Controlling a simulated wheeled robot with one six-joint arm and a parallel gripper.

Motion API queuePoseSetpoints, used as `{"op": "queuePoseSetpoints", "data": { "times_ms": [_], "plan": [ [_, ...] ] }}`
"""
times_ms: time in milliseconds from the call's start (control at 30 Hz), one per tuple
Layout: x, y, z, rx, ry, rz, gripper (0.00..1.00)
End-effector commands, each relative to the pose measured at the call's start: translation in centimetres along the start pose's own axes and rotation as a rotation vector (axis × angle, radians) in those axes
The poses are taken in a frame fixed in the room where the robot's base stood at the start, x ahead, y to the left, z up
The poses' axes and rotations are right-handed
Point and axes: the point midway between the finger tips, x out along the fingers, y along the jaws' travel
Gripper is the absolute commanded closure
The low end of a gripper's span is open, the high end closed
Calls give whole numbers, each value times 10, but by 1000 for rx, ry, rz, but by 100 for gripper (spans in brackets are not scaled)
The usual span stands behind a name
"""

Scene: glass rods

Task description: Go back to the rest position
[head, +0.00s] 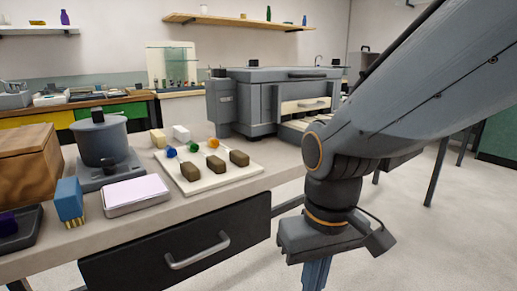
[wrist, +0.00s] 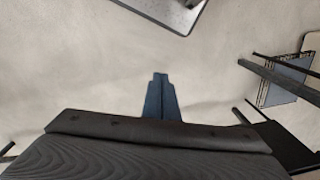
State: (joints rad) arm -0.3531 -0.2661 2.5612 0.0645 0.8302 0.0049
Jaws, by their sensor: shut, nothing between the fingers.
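My gripper (head: 317,272) hangs at the lower right of the head view, pointing down, in front of and to the right of the bench. Its fingertips are cut off by the lower edge there. In the wrist view my gripper (wrist: 160,80) shows its blue fingers together, shut and empty, over bare floor. It touches nothing that I can see. My grey arm comes down from the upper right of the head view.
A bench drawer with a handle (head: 197,250) is left of my gripper. On the bench are a white board (head: 215,182) with brown blocks and coloured pieces, a grey pot (head: 102,138), a wooden box (head: 27,165) and a large grey machine (head: 262,98). Floor at right is open.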

Motion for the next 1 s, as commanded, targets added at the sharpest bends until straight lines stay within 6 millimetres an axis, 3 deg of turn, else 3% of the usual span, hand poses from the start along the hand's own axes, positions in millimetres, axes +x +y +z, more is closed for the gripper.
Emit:
{"op": "queuePoseSetpoints", "data": {
  "times_ms": [433,1000],
  "plan": [
    [-44,24,5,93,-3,14,100],
    [-123,81,29,283,-8,42,100]
  ]
}}
